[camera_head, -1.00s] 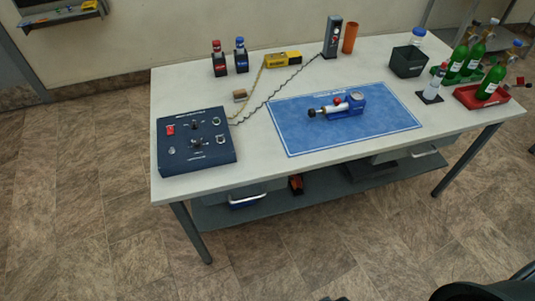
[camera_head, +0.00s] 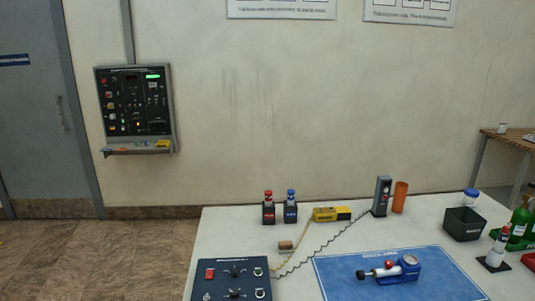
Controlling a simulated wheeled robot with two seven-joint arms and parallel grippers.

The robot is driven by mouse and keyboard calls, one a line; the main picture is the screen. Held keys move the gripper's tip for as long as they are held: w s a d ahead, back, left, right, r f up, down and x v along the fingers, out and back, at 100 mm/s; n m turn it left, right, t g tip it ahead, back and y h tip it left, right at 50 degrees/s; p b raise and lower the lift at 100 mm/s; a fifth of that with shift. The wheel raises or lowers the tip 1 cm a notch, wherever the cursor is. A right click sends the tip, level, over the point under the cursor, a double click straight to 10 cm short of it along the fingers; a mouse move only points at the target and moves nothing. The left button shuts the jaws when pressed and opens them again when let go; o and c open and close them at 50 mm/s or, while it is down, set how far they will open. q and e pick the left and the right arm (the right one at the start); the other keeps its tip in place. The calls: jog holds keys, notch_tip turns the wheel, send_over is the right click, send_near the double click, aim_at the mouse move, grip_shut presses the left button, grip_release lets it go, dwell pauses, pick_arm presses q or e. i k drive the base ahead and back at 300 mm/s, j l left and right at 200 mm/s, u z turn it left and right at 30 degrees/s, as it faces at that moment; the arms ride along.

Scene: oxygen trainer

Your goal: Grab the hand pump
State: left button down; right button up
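What looks like the hand pump (camera_head: 392,270) lies on the blue mat (camera_head: 335,280) on the white table. It has a blue body with a round gauge at its right end, a pale barrel, a red part on top and a dark knob at its left end. Nothing is touching it from above. Neither of my grippers is in view.
A dark control box (camera_head: 232,284) stands at the table's left front, with a coiled cord. Red and blue bottles (camera_head: 279,208), a yellow device (camera_head: 332,214), an upright grey unit (camera_head: 382,196), an orange cylinder (camera_head: 400,197) and a black bin (camera_head: 464,224) stand behind the mat. Green bottles (camera_head: 519,222) stand at right.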

aim_at(402, 272)
jog(key=i+l, duration=0.15)
jog(key=l, duration=0.3)
jog(key=i+l, duration=0.1)
jog(key=l, duration=0.4)
jog(key=i+l+u, duration=0.1)
jog(key=l, duration=0.35)
jog(key=i+l, duration=0.15)
jog(key=l, duration=0.35)
jog(key=i+l, duration=0.1)
jog(key=l, duration=0.4)
jog(key=i+l+u, duration=0.1)
jog(key=l, duration=0.35)
jog(key=i+l, duration=0.1)
jog(key=l, duration=0.4)
